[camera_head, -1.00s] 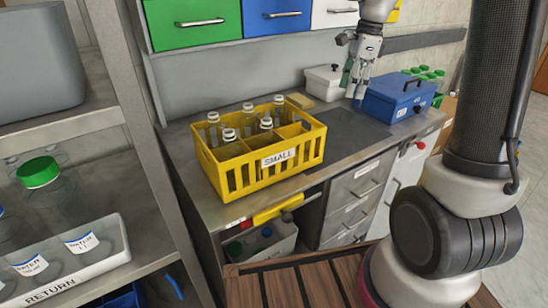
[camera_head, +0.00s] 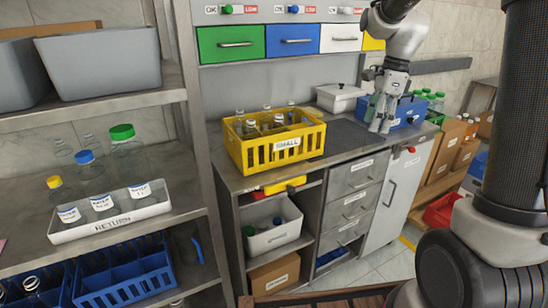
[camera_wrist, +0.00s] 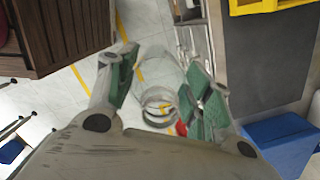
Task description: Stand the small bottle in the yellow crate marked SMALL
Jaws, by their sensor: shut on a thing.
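The yellow crate (camera_head: 275,158) marked SMALL stands on the steel counter, with several clear bottles (camera_head: 250,127) upright inside it. Its edge also shows at the top right of the wrist view (camera_wrist: 262,6). My gripper (camera_head: 380,118) is right of the crate, at the left end of the blue toolbox. In the wrist view, the green-padded fingers of my gripper (camera_wrist: 162,88) are shut on a clear glass bottle (camera_wrist: 158,70). The bottle is see-through and hard to make out in the head view, so its tilt is unclear.
The blue toolbox (camera_head: 408,112) and a white lidded box (camera_head: 340,98) stand behind my gripper. A dark mat (camera_head: 343,138) lies bare on the counter right of the crate. At left, a shelf holds a RETURN tray (camera_head: 110,218) with labelled bottles.

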